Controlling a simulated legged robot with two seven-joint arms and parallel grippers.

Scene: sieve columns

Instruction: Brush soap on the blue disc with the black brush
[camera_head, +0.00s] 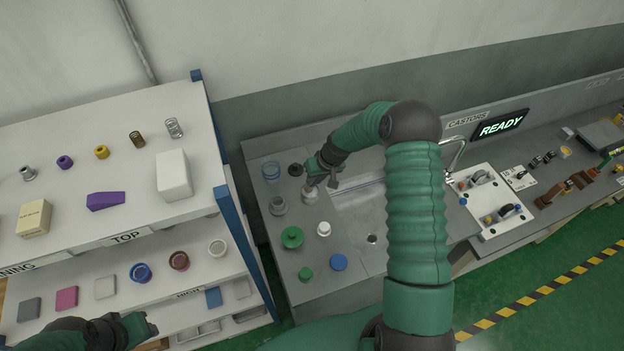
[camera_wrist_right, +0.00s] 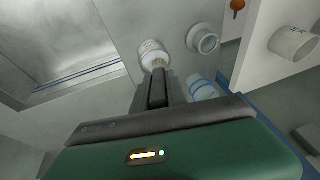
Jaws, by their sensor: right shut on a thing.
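The blue disc (camera_head: 338,262) lies flat on the grey counter near its front edge, clear of both grippers. My right gripper (camera_head: 316,181) is over the back of the counter, shut on the black brush, which is mostly hidden by the dark fingers. In the right wrist view, pale bristles (camera_wrist_right: 159,65) show beyond the fingertips, at a white labelled jar (camera_wrist_right: 151,48); whether they are inside it or just above is unclear. The same jar (camera_head: 310,194) shows in the head view. My left gripper (camera_head: 142,326) is low over the shelf side; its jaws are unclear.
Green discs (camera_head: 292,237), a small white part (camera_head: 323,229), a grey ring (camera_head: 278,205) and a clear blue-rimmed jar (camera_head: 271,171) share the counter. A sink (camera_head: 372,215) lies to the right. A white shelf unit (camera_head: 120,235) with parts stands to the left.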

